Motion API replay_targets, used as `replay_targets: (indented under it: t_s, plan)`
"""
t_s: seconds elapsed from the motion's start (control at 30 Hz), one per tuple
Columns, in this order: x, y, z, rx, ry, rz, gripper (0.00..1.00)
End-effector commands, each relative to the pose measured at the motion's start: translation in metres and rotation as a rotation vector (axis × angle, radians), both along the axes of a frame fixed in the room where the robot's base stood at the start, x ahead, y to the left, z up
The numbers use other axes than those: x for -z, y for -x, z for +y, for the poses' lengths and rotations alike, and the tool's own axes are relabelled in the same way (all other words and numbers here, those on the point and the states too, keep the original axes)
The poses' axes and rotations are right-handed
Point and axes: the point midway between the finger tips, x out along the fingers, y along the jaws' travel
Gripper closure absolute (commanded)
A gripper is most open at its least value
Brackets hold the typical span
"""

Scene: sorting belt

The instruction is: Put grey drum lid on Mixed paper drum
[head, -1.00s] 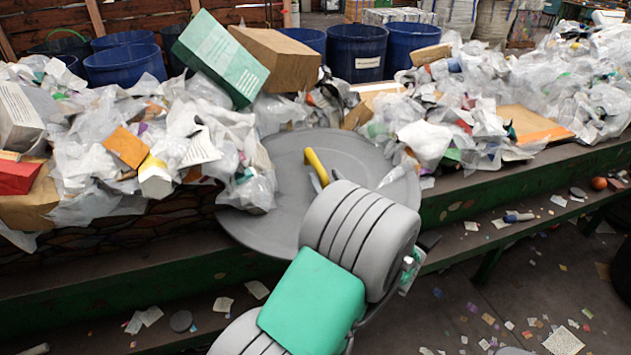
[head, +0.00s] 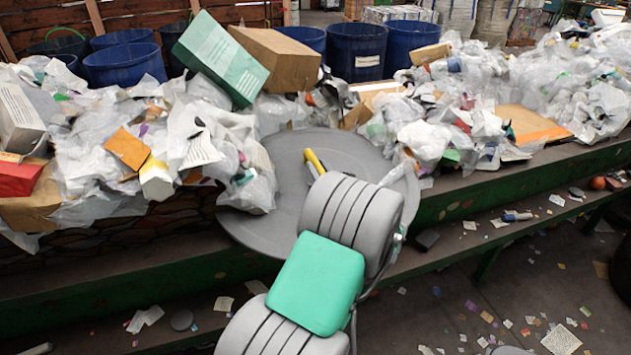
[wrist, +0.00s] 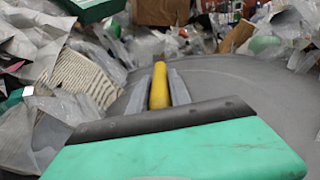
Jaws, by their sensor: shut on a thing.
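The grey drum lid (head: 275,185) is a large flat disc lying against the front edge of the belt heap, in the middle of the head view. Its yellow handle (head: 314,161) shows just beyond my wrist. In the wrist view my gripper (wrist: 161,86) is shut on the yellow handle (wrist: 159,87), with a finger on each side, and the lid (wrist: 240,80) spreads beneath. My arm hides part of the lid in the head view. A blue drum (head: 357,52) with a white label stands behind the heap; its writing is too small to read.
More blue drums (head: 125,62) stand behind the heap to the left and right. Plastic, paper and boxes (head: 222,60) pile along the belt on both sides of the lid. A green-edged ledge (head: 470,200) runs along the front. Scraps litter the floor.

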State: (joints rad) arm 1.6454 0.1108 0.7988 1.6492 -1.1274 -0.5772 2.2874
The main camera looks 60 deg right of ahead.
Motion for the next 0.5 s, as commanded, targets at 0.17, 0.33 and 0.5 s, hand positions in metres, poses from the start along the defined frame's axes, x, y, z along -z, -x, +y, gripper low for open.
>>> replay_targets:
  t_s: [0.17, 0.33, 0.5]
  plan:
    - [0.0001, 0.0001, 0.0, 0.0, 0.0, 0.0, 1.0]
    - [0.0001, 0.0001, 0.0, 0.0, 0.0, 0.0, 1.0]
    - [0.0001, 0.0002, -0.0001, 0.0, 0.0, 0.0, 1.0]
